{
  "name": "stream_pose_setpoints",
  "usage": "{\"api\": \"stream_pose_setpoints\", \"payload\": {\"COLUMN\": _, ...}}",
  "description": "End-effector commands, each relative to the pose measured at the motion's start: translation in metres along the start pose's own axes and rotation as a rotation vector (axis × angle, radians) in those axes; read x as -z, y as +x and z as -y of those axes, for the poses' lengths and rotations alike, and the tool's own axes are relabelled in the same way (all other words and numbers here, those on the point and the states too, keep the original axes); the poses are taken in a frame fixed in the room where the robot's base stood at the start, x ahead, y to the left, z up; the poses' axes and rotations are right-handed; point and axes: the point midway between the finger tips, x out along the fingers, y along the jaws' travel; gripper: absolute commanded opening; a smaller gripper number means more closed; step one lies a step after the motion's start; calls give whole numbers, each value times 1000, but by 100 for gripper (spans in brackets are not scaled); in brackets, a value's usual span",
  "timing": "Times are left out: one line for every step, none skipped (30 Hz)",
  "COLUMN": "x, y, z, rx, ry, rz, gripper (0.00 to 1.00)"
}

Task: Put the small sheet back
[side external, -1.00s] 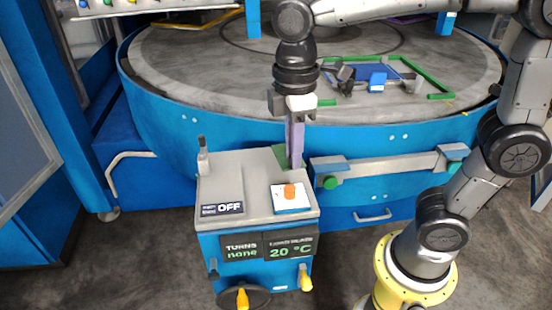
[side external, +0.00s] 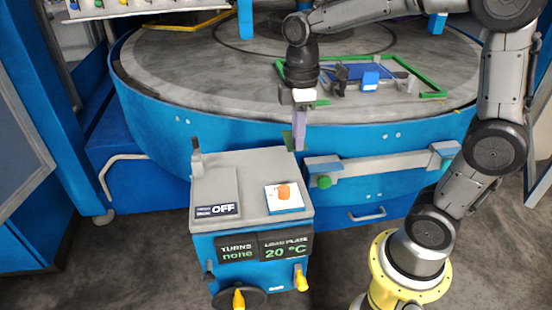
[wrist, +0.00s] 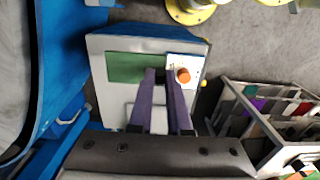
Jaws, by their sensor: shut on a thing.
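My gripper (side external: 299,148), with purple fingers, is shut on a small green sheet (side external: 287,140). It is held above the back edge of the grey-topped control box (side external: 258,165). In the wrist view, the fingertips (wrist: 163,75) meet the right part of the sheet (wrist: 125,67), which reaches out to the left over the box top. A rack (wrist: 270,156) with several coloured sheets, among them green, purple and red, stands at the right of the wrist view; the side view does not show it.
The box carries an orange button (side external: 284,190), a lever (side external: 197,160) and an "OFF" panel (side external: 216,211). Behind it is a large round blue table (side external: 180,75) with a green frame (side external: 432,96) and a blue block (side external: 370,79) on top. A rail (side external: 380,165) runs along its side.

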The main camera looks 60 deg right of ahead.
Motion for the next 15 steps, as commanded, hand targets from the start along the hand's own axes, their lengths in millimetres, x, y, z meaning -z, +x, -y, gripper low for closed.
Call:
{"api": "stream_pose_setpoints", "payload": {"x": 8, "y": 6, "z": -9, "rx": 4, "ry": 0, "rz": 3, "gripper": 0}}
{"api": "stream_pose_setpoints", "payload": {"x": 11, "y": 12, "z": -12, "rx": 4, "ry": 0, "rz": 3, "gripper": 0}}
{"api": "stream_pose_setpoints", "payload": {"x": 14, "y": 20, "z": -16, "rx": 4, "ry": 0, "rz": 3, "gripper": 0}}
{"api": "stream_pose_setpoints", "payload": {"x": 17, "y": 25, "z": -19, "rx": 4, "ry": 0, "rz": 3, "gripper": 0}}
{"api": "stream_pose_setpoints", "payload": {"x": 20, "y": 30, "z": -22, "rx": 4, "ry": 0, "rz": 4, "gripper": 0}}
{"api": "stream_pose_setpoints", "payload": {"x": 23, "y": 36, "z": -26, "rx": 3, "ry": 0, "rz": 3, "gripper": 0}}
{"api": "stream_pose_setpoints", "payload": {"x": 25, "y": 40, "z": -28, "rx": 3, "ry": 0, "rz": 3, "gripper": 0}}
{"api": "stream_pose_setpoints", "payload": {"x": 28, "y": 43, "z": -31, "rx": 2, "ry": 0, "rz": 1, "gripper": 0}}
{"api": "stream_pose_setpoints", "payload": {"x": 30, "y": 47, "z": -33, "rx": 2, "ry": -1, "rz": 2, "gripper": 0}}
{"api": "stream_pose_setpoints", "payload": {"x": 31, "y": 49, "z": -35, "rx": 1, "ry": -1, "rz": 1, "gripper": 0}}
{"api": "stream_pose_setpoints", "payload": {"x": 32, "y": 51, "z": -36, "rx": 0, "ry": -1, "rz": 0, "gripper": 0}}
{"api": "stream_pose_setpoints", "payload": {"x": 33, "y": 52, "z": -37, "rx": -1, "ry": -1, "rz": -1, "gripper": 0}}
{"api": "stream_pose_setpoints", "payload": {"x": 34, "y": 54, "z": -38, "rx": -1, "ry": -1, "rz": -1, "gripper": 0}}
{"api": "stream_pose_setpoints", "payload": {"x": 35, "y": 55, "z": -39, "rx": 0, "ry": 0, "rz": 0, "gripper": 0}}
{"api": "stream_pose_setpoints", "payload": {"x": 36, "y": 59, "z": -40, "rx": 1, "ry": 0, "rz": 1, "gripper": 0}}
